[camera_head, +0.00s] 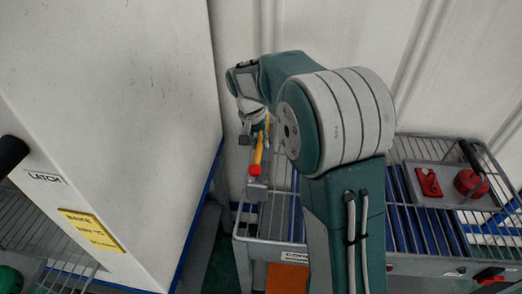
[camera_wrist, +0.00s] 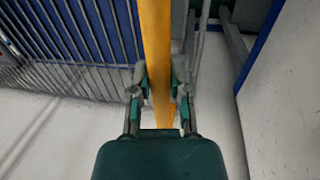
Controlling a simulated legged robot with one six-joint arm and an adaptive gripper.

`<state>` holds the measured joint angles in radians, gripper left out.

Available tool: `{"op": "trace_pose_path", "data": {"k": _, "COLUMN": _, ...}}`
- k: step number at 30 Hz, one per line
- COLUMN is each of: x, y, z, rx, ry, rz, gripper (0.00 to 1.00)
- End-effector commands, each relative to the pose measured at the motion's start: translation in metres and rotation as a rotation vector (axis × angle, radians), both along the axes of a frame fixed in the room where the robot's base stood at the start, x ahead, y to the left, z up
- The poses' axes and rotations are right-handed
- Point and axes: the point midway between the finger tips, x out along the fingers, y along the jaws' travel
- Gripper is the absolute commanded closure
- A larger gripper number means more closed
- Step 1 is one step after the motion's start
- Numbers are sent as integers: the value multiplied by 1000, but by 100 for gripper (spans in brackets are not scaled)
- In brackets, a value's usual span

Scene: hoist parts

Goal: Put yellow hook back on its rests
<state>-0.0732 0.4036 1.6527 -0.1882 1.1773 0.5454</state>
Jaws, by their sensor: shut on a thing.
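The yellow hook (camera_head: 257,152) is a long yellow bar with a red end (camera_head: 254,170). In the head view it shows just below my gripper (camera_head: 252,128), over the left side of the wire rack. In the wrist view the yellow bar (camera_wrist: 158,60) runs up the picture between the two fingers of my gripper (camera_wrist: 160,85), which are shut on it. A grey bracket (camera_head: 256,190) on the rack's left edge stands just below the red end; it may be a rest. I cannot tell whether the hook touches it. My arm hides much of the rack's middle.
The wire rack (camera_head: 420,236) carries a grey plate with red parts (camera_head: 468,183) at the right. A white cabinet (camera_head: 110,100) with a blue edge stands close on the left, with a narrow gap to the rack. A white wall is behind.

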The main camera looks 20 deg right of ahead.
Motion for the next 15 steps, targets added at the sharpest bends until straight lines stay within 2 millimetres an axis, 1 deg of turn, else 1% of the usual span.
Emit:
{"op": "trace_pose_path", "data": {"k": 2, "x": 4, "y": -5, "z": -9, "rx": 0, "ry": 2, "rz": -2, "gripper": 100}}
{"op": "trace_pose_path", "data": {"k": 6, "x": 3, "y": -4, "z": -31, "rx": 0, "ry": 2, "rz": 1, "gripper": 100}}
{"op": "trace_pose_path", "data": {"k": 7, "x": 3, "y": -4, "z": -34, "rx": 0, "ry": 1, "rz": 1, "gripper": 100}}
{"op": "trace_pose_path", "data": {"k": 15, "x": 3, "y": -3, "z": -36, "rx": 0, "ry": -2, "rz": 0, "gripper": 100}}
